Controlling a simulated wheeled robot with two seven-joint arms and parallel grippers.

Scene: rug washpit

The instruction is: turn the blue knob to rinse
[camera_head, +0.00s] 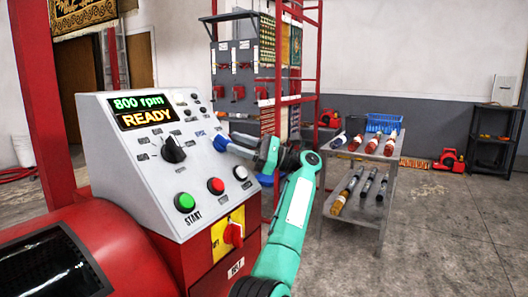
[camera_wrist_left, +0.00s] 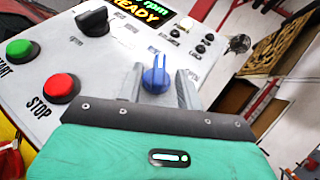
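The blue knob (camera_wrist_left: 155,77) sits on the sloped grey control panel (camera_head: 112,150). In the left wrist view its raised grip points roughly up the picture. In the head view the blue knob (camera_head: 220,143) shows just past my left gripper's tips, and its label is too small to read. My left gripper (camera_head: 234,148) reaches the panel from the right. In the left wrist view the left gripper's fingers (camera_wrist_left: 158,90) stand one on each side of the knob, apart, with a visible gap to it. My right gripper is not in view.
The panel also has a black knob (camera_head: 173,150), a green START button (camera_head: 184,202), a red button (camera_head: 215,186) and a white button (camera_head: 240,172). The display (camera_head: 143,110) reads 800 rpm READY. A red-and-yellow switch (camera_head: 232,233) sits below. A metal cart (camera_head: 378,158) stands at right.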

